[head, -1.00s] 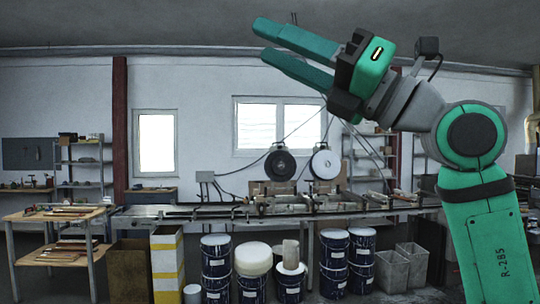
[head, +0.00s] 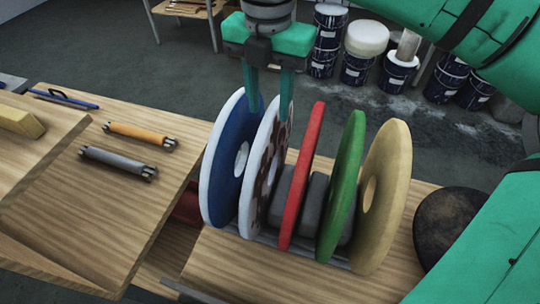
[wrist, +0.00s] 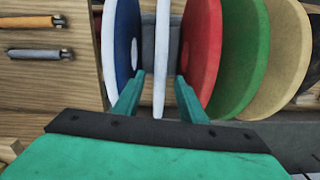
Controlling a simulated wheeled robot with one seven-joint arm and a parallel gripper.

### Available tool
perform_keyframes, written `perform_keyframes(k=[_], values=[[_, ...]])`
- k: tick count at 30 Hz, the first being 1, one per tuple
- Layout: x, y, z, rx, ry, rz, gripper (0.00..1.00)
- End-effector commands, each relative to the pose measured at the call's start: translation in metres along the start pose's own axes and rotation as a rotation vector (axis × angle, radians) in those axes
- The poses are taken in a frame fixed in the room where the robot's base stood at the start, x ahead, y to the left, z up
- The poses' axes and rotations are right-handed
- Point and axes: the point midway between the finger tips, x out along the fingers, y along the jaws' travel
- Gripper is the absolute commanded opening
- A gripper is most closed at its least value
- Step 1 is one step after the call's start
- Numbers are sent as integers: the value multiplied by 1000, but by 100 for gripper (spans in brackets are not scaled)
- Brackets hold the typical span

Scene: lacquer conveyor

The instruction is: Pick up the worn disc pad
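The worn disc pad (head: 256,192), white with brown worn patches, stands on edge second from the left in a rack of upright discs in the head view. In the wrist view I see it edge-on as a thin white strip (wrist: 160,62). My gripper (head: 269,112) points down over it. Its two fingers are open, one on each side of the worn disc's upper rim. In the wrist view gaps show between the disc and both fingers (wrist: 160,82). The left finger is in the space beside the blue-faced disc (head: 222,165).
Red (head: 303,175), green (head: 342,190) and tan (head: 385,200) discs stand to the right on the wooden table (head: 225,275). A dark round thing (head: 447,230) is beyond them. Orange (head: 140,135) and grey (head: 118,163) handled tools lie left. Paint drums (head: 327,40) stand behind.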

Motion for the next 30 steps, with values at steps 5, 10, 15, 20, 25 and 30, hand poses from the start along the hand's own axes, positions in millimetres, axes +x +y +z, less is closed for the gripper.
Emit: perform_keyframes(k=[5,10,15,20,25,30], values=[[5,-6,3,-64,18,-3,38],[12,-7,4,-90,25,-4,38],[32,-6,4,-93,26,-1,38],[55,-6,3,-94,25,-2,38],[68,-4,3,-95,25,0,38],[91,-1,3,-95,25,0,38]])
